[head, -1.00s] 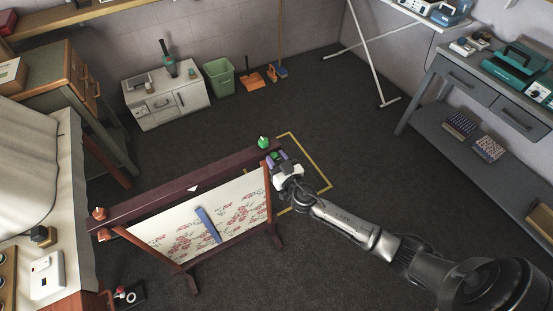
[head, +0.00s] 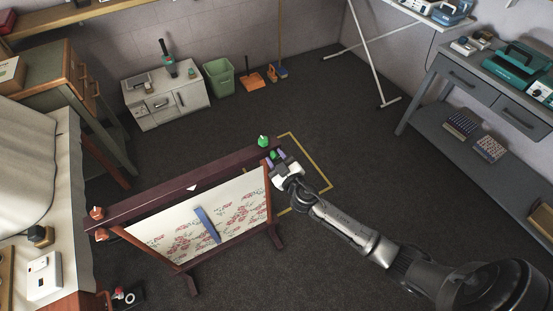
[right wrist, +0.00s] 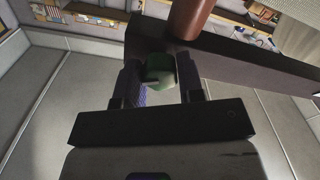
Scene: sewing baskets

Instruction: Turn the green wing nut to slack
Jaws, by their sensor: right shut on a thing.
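The dark wooden frame (head: 190,186) holds a stretched floral cloth (head: 240,203). At its right end, a green wing nut (head: 273,154) sits on the end of the bar, below a second green knob (head: 263,141) on top. My right gripper (head: 275,158) is shut on the lower green wing nut, one finger on each side. In the right wrist view the wing nut (right wrist: 158,70) shows between the two fingers, against the dark bar; its far side is hidden. My left gripper is not in view.
Orange knobs (head: 97,212) sit at the frame's left end. A blue strip (head: 207,224) lies across the cloth. A yellow outline (head: 318,165) marks the floor to the right. A grey bench (head: 487,92) stands far right; a cloth-covered table (head: 62,205) stands left. Open floor lies between.

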